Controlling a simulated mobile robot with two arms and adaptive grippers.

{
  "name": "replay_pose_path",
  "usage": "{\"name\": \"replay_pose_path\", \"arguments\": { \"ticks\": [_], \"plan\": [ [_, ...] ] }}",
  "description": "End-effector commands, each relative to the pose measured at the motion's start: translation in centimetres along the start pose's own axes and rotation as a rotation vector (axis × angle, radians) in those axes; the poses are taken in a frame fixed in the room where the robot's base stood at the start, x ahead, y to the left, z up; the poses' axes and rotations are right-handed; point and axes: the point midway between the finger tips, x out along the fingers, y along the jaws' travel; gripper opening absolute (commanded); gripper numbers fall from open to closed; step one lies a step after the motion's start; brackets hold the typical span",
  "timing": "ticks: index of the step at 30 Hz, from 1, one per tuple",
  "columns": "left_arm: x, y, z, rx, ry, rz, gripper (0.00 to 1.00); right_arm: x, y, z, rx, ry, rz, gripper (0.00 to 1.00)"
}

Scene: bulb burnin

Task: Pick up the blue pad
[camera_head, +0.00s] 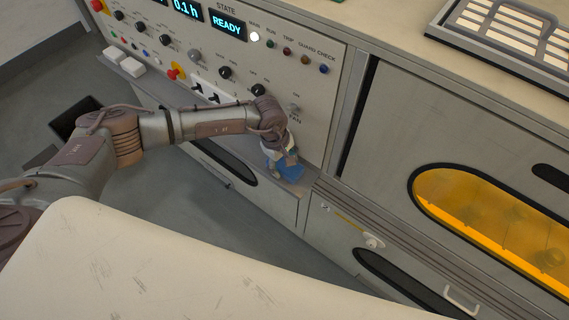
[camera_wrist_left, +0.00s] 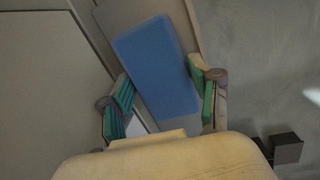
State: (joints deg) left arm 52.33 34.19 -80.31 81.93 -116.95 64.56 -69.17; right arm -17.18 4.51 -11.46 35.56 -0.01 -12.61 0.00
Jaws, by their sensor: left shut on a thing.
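The blue pad (camera_wrist_left: 155,65) is a flat blue block that fills the middle of the left wrist view. My left gripper (camera_wrist_left: 160,103) has one green-lined finger on each side of the pad and is shut on it. In the head view the pad (camera_head: 290,171) shows just below my left gripper (camera_head: 280,162), at the narrow ledge under the control panel. The gripper and wrist hide part of the pad there. I cannot tell whether the pad still touches the ledge. My right gripper is not in view.
The control panel (camera_head: 190,48) with knobs, switches and a READY display stands behind my left arm. The ledge (camera_head: 312,176) runs along its foot. To the right is a cabinet with an orange window (camera_head: 490,220). A slotted metal tray (camera_head: 505,38) sits on top.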

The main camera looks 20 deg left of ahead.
Motion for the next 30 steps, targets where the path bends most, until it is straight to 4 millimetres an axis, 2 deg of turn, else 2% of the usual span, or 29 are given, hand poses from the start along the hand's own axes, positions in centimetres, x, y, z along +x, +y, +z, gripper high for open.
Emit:
{"name": "replay_pose_path", "arguments": {
  "ticks": [5,11,24,30],
  "plan": [
    [-1.0,0.2,0.0,0.000,0.000,0.002,0.30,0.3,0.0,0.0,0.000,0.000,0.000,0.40],
    [-3.8,0.6,0.3,0.002,0.001,0.004,0.30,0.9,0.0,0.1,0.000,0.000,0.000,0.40],
    [-7.9,0.6,8.9,0.006,-0.002,0.004,0.30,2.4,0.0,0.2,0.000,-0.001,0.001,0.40],
    [-9.2,0.5,11.7,0.003,-0.001,0.002,0.30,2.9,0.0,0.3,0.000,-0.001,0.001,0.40]
  ]
}}
